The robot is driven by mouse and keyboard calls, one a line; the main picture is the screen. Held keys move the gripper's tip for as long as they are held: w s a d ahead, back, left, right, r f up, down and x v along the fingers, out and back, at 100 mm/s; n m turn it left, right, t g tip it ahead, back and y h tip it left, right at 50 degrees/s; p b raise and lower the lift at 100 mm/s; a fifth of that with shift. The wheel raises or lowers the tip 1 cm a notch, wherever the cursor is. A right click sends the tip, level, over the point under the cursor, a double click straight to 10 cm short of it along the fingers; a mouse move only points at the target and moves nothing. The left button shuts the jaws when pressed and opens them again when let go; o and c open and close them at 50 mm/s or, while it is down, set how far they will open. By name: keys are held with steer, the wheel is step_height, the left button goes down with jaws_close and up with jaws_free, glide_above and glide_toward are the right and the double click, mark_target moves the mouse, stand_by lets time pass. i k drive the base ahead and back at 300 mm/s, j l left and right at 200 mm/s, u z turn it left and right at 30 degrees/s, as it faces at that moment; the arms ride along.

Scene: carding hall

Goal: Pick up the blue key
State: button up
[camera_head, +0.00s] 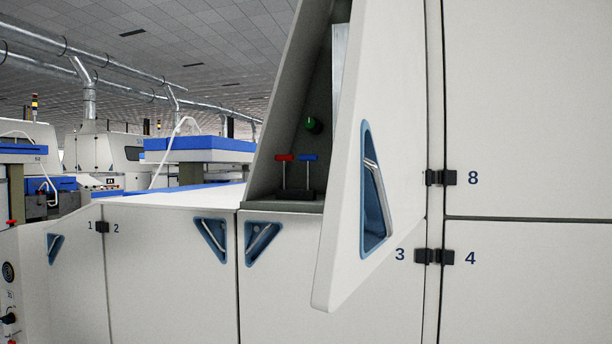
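The blue key (308,158) has a flat blue T-shaped handle on a thin upright metal shaft. It stands in a dark holder (293,197) on the floor of an open recess in the machine. A red key (284,158) of the same shape stands close to its left. My gripper is not in view.
An open cabinet door (345,230) with a blue triangular handle recess stands just right of the keys and hides the recess's right part. Closed panels (530,110) fill the right. A white top surface (185,196) lies left.

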mark_target(308, 158)
steer(key=z, duration=1.25)
steer(key=j+u, duration=0.15)
steer(key=u, duration=0.25)
steer(key=i+u, duration=0.15)
steer(key=u, duration=0.3)
steer(key=i+j+u, duration=0.1)
steer(key=u, duration=0.3)
steer(key=i+j+u, duration=0.1)
steer(key=u, duration=0.3)
steer(key=i+j+u, duration=0.15)
steer(key=i, duration=0.55)
